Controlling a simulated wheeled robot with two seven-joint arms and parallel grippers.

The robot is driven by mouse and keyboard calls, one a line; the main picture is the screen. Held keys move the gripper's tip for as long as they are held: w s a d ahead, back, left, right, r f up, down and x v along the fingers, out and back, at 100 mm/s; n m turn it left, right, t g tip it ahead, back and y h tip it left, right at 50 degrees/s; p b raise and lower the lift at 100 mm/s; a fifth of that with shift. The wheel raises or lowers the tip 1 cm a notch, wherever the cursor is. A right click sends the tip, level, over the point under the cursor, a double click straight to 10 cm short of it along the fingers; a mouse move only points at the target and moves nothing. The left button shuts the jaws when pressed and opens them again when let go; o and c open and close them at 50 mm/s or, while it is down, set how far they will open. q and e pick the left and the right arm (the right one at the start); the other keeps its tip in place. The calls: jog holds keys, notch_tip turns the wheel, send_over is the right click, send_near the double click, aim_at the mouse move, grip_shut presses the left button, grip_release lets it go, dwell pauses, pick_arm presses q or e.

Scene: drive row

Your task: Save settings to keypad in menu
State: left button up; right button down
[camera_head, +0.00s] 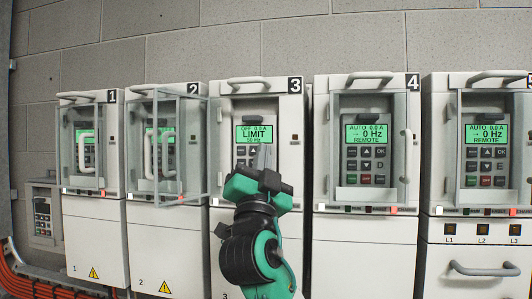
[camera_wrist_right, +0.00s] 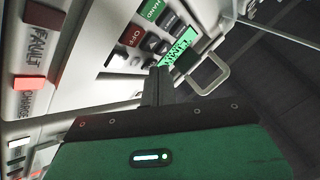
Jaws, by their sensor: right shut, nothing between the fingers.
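The keypad (camera_head: 241,152) of drive 3 has a lit green display (camera_head: 254,134) reading "OFF 0.0 A", "LIMIT" and "50 Hz". My right gripper (camera_head: 264,158) is shut and empty, its fingertips in front of the keypad's buttons. It hides the middle and right buttons. In the right wrist view, the shut fingers (camera_wrist_right: 156,86) point up at the keypad, near the lower edge of the green display (camera_wrist_right: 180,46). I cannot tell whether the fingertips touch a button. My left gripper is not in view.
Clear covers stand before the keypads of drive 1 (camera_head: 90,98), drive 4 (camera_head: 372,78) and drive 5 (camera_head: 490,80). A clear panel with a handle (camera_head: 165,152) juts out at drive 2. Orange cables (camera_head: 25,285) run at lower left.

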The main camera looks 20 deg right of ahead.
dwell(0.4)
jog(key=shift+s+a+b, duration=0.35)
jog(key=shift+s+a, duration=0.05)
jog(key=shift+s, duration=0.2)
jog(key=shift+w+a+f+b, duration=0.15)
jog(key=shift+w+a+b, duration=0.5)
jog(key=shift+a, duration=0.25)
jog(key=shift+w+a, duration=0.15)
jog(key=shift+a, duration=0.1)
